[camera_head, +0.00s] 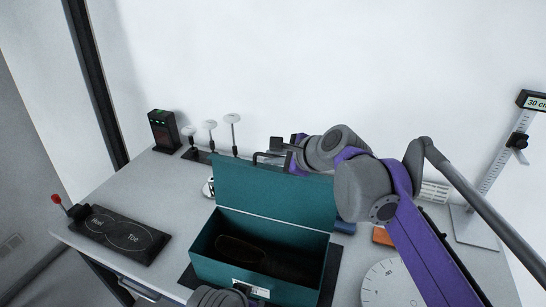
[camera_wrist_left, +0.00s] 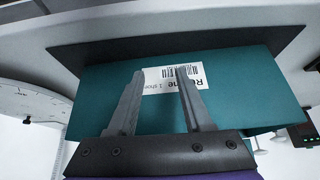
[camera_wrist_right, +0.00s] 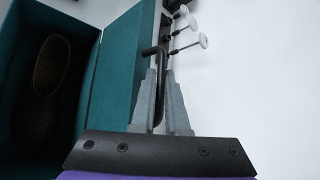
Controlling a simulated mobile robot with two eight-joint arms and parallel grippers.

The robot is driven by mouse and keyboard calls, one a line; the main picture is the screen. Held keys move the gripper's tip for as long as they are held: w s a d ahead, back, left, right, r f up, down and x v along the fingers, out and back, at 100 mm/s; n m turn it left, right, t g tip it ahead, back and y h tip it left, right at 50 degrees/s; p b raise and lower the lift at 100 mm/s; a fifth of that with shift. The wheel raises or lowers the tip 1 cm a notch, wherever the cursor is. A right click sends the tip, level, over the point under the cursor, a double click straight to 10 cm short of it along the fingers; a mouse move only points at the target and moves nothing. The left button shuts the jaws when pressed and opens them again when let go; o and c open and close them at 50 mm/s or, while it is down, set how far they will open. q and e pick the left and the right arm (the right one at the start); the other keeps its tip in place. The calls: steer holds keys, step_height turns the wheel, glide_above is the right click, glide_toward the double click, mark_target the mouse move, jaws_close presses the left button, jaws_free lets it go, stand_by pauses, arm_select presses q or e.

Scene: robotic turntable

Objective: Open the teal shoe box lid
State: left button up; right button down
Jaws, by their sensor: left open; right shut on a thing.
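The teal shoe box (camera_head: 215,263) stands on the table with its lid (camera_head: 262,193) raised, roughly upright along the back edge. A dark brown shoe (camera_head: 240,252) lies inside; it also shows in the right wrist view (camera_wrist_right: 52,68). My right gripper (camera_head: 276,158) is at the top of the lid. In the right wrist view, its fingers (camera_wrist_right: 160,75) are shut on the dark lid handle (camera_wrist_right: 161,88). My left gripper (camera_wrist_left: 158,78) is open and empty in front of the box's front wall, facing the white label (camera_wrist_left: 165,80). In the head view only its top shows at the bottom edge.
A black heel-and-toe plate (camera_head: 120,238) lies at the left of the table. A black device (camera_head: 164,131) and several white discs on stems (camera_head: 233,118) stand behind the box. A round white dial (camera_head: 390,285) and a height gauge (camera_head: 510,150) are at right.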

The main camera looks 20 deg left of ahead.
steer(key=shift+w, duration=0.1)
stand_by(0.3)
steer(key=c, duration=1.2)
jaws_free()
steer(key=shift+d, duration=0.1)
steer(key=v, duration=1)
steer(key=shift+d+r, duration=0.2)
steer(key=shift+d, duration=0.1)
